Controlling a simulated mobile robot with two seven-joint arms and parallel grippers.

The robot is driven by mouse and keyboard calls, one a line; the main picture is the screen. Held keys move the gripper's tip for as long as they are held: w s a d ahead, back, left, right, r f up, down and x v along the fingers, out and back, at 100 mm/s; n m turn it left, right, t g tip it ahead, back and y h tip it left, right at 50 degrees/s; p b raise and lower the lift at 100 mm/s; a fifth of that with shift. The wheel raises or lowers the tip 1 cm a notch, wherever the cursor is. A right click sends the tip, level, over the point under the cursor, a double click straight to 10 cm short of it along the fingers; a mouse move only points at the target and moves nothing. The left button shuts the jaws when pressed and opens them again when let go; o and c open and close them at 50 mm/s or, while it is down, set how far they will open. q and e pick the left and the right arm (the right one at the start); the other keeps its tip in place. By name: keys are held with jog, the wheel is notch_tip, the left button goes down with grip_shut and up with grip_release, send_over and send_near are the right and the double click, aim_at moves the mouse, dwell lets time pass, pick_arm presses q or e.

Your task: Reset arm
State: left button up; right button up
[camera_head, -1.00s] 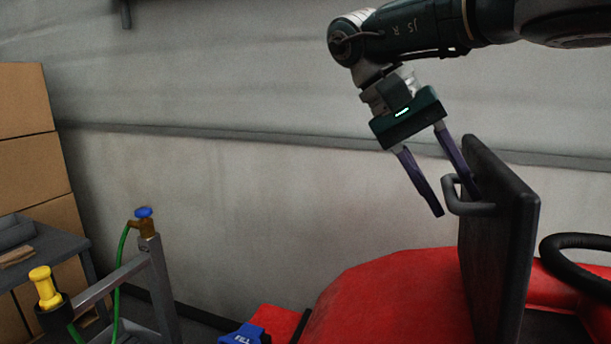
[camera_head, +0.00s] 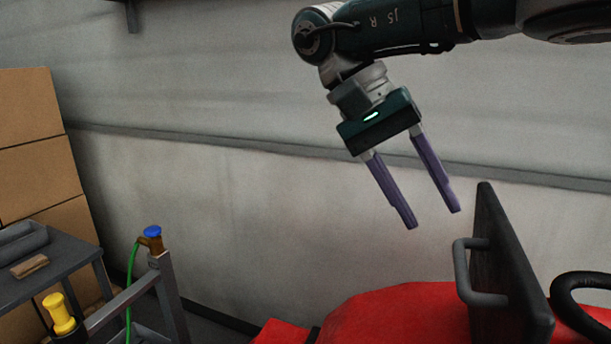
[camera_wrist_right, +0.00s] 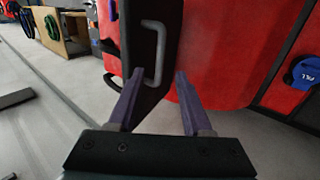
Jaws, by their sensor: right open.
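My right gripper (camera_head: 433,220) is open and empty in the head view, with its two purple fingers pointing down. It hangs above and to the left of a dark upright panel (camera_head: 507,270) with a grey handle (camera_head: 466,275), and is apart from it. The panel stands raised on a red machine body (camera_head: 395,315). In the right wrist view the gripper's fingers (camera_wrist_right: 155,85) are spread, and the handle (camera_wrist_right: 158,50) shows beyond them with nothing between the fingertips. My left gripper is not in view.
A metal frame (camera_head: 125,297) with a blue-topped tap (camera_head: 153,232) and green hose stands at the lower left. A yellow-handled thing (camera_head: 60,313) is beside it. A dark table (camera_head: 60,268) and cardboard boxes (camera_head: 35,150) are at the left. A black hose (camera_head: 590,283) curves at the right.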

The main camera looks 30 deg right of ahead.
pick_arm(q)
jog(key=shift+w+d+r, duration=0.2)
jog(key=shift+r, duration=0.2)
